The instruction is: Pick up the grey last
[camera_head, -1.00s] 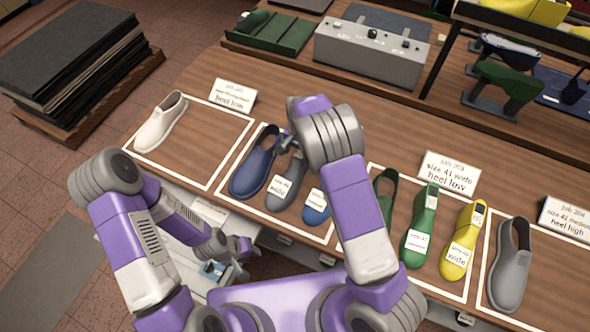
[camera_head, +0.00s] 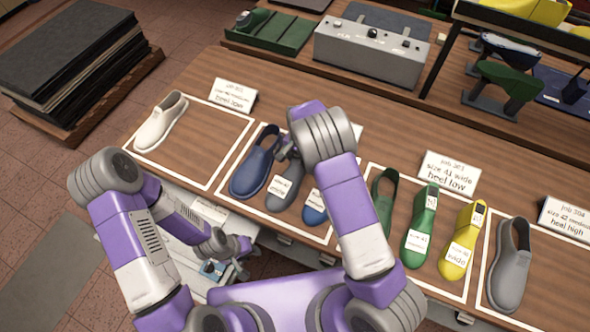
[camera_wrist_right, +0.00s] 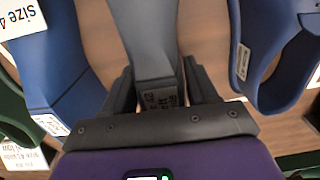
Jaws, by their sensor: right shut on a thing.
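The grey last (camera_head: 284,192) is in the second white outlined area, between a blue shoe (camera_head: 255,165) and a blue last (camera_head: 314,208). In the right wrist view the grey last (camera_wrist_right: 152,40) runs between the fingers of my right gripper (camera_wrist_right: 160,88), which is shut on it; a printed label shows there. In the head view my right gripper (camera_head: 287,150) is at the last's upper end, partly hidden by my arm. I cannot tell whether the last touches the table. My left gripper (camera_head: 232,268) is low, in front of the table; its jaws are unclear.
A white shoe (camera_head: 161,122) stands in the left area. A green shoe, a green last (camera_head: 421,228) and a yellow last (camera_head: 463,240) stand to the right, then a grey shoe (camera_head: 510,266). Blue neighbours are close on both sides of the grey last.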

